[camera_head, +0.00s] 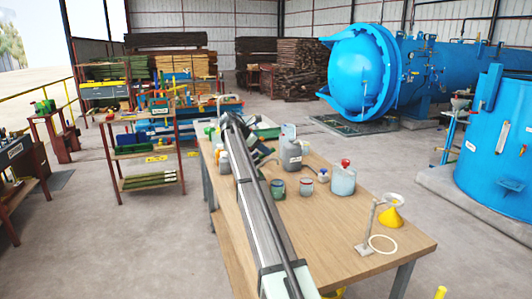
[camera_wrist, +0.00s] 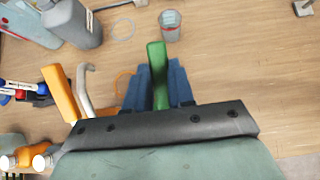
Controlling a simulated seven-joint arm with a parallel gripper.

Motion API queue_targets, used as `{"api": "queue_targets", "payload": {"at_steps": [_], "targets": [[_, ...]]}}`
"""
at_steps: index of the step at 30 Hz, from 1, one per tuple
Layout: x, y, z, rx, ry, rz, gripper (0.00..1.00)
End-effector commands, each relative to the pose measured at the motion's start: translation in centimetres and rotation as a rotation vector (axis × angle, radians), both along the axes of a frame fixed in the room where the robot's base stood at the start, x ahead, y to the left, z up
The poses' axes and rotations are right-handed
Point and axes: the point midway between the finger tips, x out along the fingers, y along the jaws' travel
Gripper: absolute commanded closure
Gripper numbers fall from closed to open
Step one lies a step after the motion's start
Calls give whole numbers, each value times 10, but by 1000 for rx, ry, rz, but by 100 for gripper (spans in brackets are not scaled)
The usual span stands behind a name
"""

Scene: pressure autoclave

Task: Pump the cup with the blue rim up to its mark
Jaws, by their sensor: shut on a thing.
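My gripper (camera_wrist: 158,92) is shut on a green handle-like piece (camera_wrist: 157,58), held between its blue fingers above the table. The lower end of this piece is hidden by the gripper. In the head view two small cups stand on the table: a left one (camera_head: 278,189) with a dark bluish-green look and a right one (camera_head: 307,187) with a reddish rim. A blue rim is too small to make out for certain.
A grey jug (camera_head: 291,155) and a red-topped bottle (camera_head: 343,180) stand near the cups. An orange item (camera_wrist: 60,92) lies left of my gripper.

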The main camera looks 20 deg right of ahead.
Motion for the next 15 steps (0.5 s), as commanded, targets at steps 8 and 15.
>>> {"api": "queue_targets", "payload": {"at_steps": [8, 15], "targets": [[0, 4, 3, -66, 0, 0, 100], [0, 4, 4, -71, 0, 0, 100]]}}
